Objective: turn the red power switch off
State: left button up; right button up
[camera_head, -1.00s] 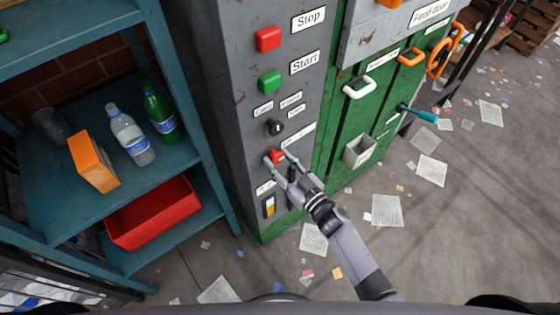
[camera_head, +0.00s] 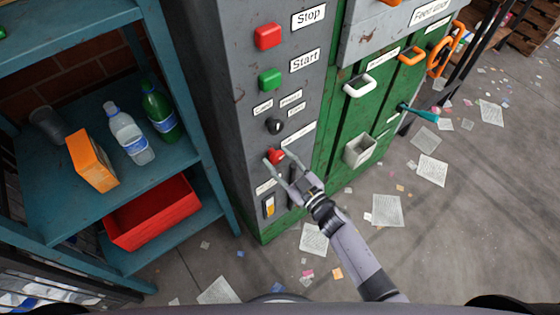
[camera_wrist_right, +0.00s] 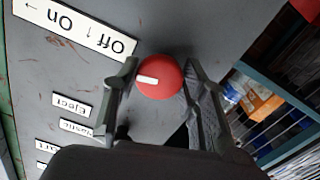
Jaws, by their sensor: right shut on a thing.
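The red power switch (camera_head: 276,156) is a round knob low on the grey panel. In the wrist view the knob (camera_wrist_right: 160,77) shows a white mark that points left in the picture. Its label (camera_wrist_right: 75,27), reading Off and On with arrows, appears upside down beside it. My right gripper (camera_head: 278,160) is at the panel, one finger on each side of the knob, and is shut on it. The fingers also show in the wrist view (camera_wrist_right: 158,85). My left gripper is not in view.
A red Stop button (camera_head: 268,36), a green Start button (camera_head: 270,80) and a black knob (camera_head: 274,126) sit above the switch. A rocker switch (camera_head: 269,205) is below. A blue shelf (camera_head: 215,190) stands left. Papers litter the floor.

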jog(key=n+b, duration=0.1)
jog(key=n, duration=0.2)
jog(key=shift+n, duration=0.4)
jog(key=n+b, duration=0.1)
jog(key=n, duration=0.2)
jog(key=n+b, duration=0.1)
jog(key=n, duration=0.3)
jog(key=shift+d+b, duration=0.1)
jog(key=shift+b, duration=0.2)
jog(key=shift+n+b, duration=0.7)
jog(key=shift+n, duration=1.3)
jog(key=o, duration=1.2)
jog(key=shift+r, duration=0.1)
jog(key=shift+c, duration=0.2)
jog(key=shift+s+d, duration=0.1)
jog(key=v, duration=1.1)
jog(key=shift+s+d, duration=0.2)
jog(key=shift+s, duration=0.1)
